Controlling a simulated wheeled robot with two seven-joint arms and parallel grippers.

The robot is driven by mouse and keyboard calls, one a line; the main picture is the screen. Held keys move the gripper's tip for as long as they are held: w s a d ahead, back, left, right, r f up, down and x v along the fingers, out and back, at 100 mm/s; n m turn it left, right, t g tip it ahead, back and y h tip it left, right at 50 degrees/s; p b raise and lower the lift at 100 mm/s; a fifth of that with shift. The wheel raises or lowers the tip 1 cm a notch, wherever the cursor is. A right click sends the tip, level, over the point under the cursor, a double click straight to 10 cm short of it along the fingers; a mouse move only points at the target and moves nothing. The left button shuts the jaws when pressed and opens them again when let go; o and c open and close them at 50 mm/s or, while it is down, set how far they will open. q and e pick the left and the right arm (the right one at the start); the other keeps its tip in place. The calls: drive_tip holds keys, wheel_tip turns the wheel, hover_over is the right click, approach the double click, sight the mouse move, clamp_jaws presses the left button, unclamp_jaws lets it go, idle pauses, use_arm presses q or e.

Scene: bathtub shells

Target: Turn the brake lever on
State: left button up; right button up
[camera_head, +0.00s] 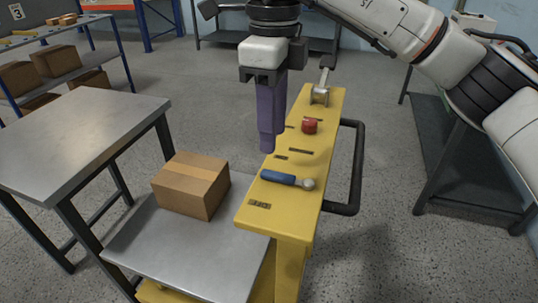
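A lever with a blue handle (279,177) lies nearly flat across the near part of the yellow console top, its round metal pivot (308,184) at its right end. A second, metal lever (322,85) stands up from a bracket at the far end. I cannot read the labels, so I cannot tell for certain which is the brake lever. My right gripper (267,150) points down with its purple fingers over the console's left edge, short of the blue handle and apparently not touching it. Its fingers overlap in this view, hiding any gap. My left gripper is out of view.
A red button (309,126) sits between the two levers on the yellow console (258,215). A black rail (358,165) runs along its right side. A cardboard box (192,186) rests on a metal platform (180,250). A steel table (75,130) stands left.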

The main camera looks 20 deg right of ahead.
sight(272, 172)
wheel_tip(272, 172, down, 8)
drive_tip(key=shift+s, duration=0.1)
clamp_jaws()
idle(0.4)
